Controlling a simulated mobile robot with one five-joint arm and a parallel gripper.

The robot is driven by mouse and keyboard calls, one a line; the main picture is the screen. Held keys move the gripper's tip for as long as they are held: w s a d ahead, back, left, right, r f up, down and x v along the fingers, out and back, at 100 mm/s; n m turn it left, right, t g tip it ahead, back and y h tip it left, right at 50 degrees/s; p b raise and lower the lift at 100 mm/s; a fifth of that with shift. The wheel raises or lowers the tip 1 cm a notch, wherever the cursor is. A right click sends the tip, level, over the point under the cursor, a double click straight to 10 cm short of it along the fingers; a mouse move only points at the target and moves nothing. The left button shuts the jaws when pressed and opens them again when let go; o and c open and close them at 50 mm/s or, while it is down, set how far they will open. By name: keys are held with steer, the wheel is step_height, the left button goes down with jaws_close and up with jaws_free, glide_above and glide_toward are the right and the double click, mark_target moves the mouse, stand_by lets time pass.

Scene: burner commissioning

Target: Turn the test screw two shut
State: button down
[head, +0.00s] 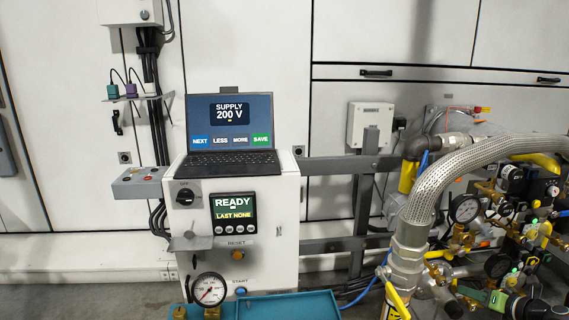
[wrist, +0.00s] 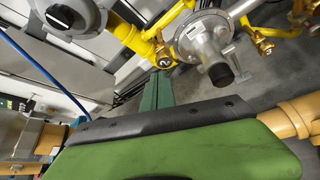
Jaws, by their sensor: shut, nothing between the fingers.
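In the wrist view, a small brass fitting with a dark round tag marked 2 (wrist: 163,61) sits on the yellow pipework at upper centre; I take it for test screw two. How far it is turned cannot be told. My gripper (wrist: 157,80) shows as two dark green fingers, shut together and empty, beyond a wide green and black body. Its tips appear just below the tag in the picture, with nothing between them; the gap in depth is unclear. In the head view the pipework with brass fittings (head: 460,240) stands at right, too small to tell the screw apart.
A grey regulator (wrist: 205,40) hangs close right of the tag, and another round grey housing (wrist: 68,15) is at upper left. In the head view, a braided hose (head: 440,180) arches over the pipework. A laptop (head: 232,120) stands on a control cabinet showing READY, LAST NONE.

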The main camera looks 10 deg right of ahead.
mark_target(441, 281)
steer(key=w, duration=0.7)
steer(key=shift+d, duration=0.2)
steer(key=shift+f, duration=0.2)
steer(key=shift+d+f+b, duration=0.1)
steer(key=shift+d+b, duration=0.15)
steer(key=shift+b, duration=0.05)
stand_by(0.4)
steer(key=shift+d+f, duration=0.25)
steer(key=shift+d, duration=0.2)
steer(key=shift+s+d+f+b, duration=0.1)
steer(key=shift+d+f+b, duration=0.05)
steer(key=shift+b, duration=0.25)
steer(key=shift+d+r+p, duration=0.25)
steer(key=shift+r+p, duration=0.05)
steer(key=shift+s, duration=0.1)
